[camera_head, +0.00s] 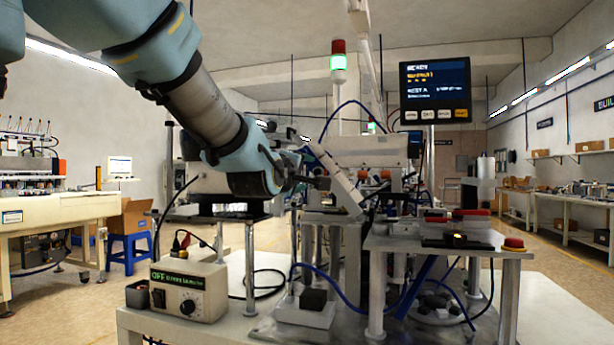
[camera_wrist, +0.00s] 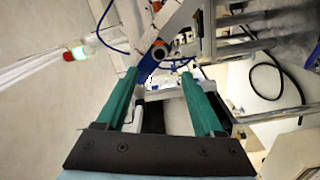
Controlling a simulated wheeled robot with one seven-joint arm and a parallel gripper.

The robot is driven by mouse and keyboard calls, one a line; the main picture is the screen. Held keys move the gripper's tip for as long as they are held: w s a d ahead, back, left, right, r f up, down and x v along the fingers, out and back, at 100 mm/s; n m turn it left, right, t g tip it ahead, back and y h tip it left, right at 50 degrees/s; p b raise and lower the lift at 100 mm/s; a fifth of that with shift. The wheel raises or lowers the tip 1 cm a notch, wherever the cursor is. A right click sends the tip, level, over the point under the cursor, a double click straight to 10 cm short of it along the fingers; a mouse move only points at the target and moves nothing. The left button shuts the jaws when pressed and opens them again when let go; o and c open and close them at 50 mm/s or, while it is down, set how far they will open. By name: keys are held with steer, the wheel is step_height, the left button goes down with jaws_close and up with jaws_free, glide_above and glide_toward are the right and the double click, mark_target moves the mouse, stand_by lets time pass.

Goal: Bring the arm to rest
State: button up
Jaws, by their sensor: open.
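My arm reaches from the upper left of the head view down toward the feeder machine (camera_head: 350,195) in the middle. My gripper (camera_head: 322,182) is at its end, in front of the machine's upper parts, and looks small and dark there. In the wrist view my gripper (camera_wrist: 160,75) shows two green fingers spread apart. I see nothing held between them. Machine parts and a blue strip show beyond the fingertips. Whether the fingers touch any part of the machine I cannot tell.
A control box (camera_head: 190,291) with a green OFF display stands at the front left of the bench. A screen (camera_head: 435,90) is above right. A signal lamp (camera_head: 338,62) is lit green. A red button (camera_head: 514,244) is on the right platform (camera_head: 400,243). Cables hang around the machine.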

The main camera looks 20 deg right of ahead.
stand_by(0.4)
steer(key=w+a+f+m+g+y+p, duration=0.35)
steer(key=a+f+y+p, duration=0.3)
steer(key=a+f, duration=0.9)
steer(key=s+a+f+m+g+y+p, duration=0.2)
steer(key=s+a+f+g, duration=0.2)
steer(key=s+a, duration=0.3)
steer(key=s+a+f+m+g+y+p, duration=0.1)
steer(key=s+a, duration=0.6)
steer(key=a, duration=0.7)
step_height(320, 180, down, 4)
steer(key=g+y+p, duration=0.1)
steer(key=g+y, duration=0.1)
steer(key=g, duration=0.1)
steer(key=shift+s+a+m, duration=0.2)
steer(key=shift+s+m, duration=0.15)
steer(key=shift+s, duration=0.05)
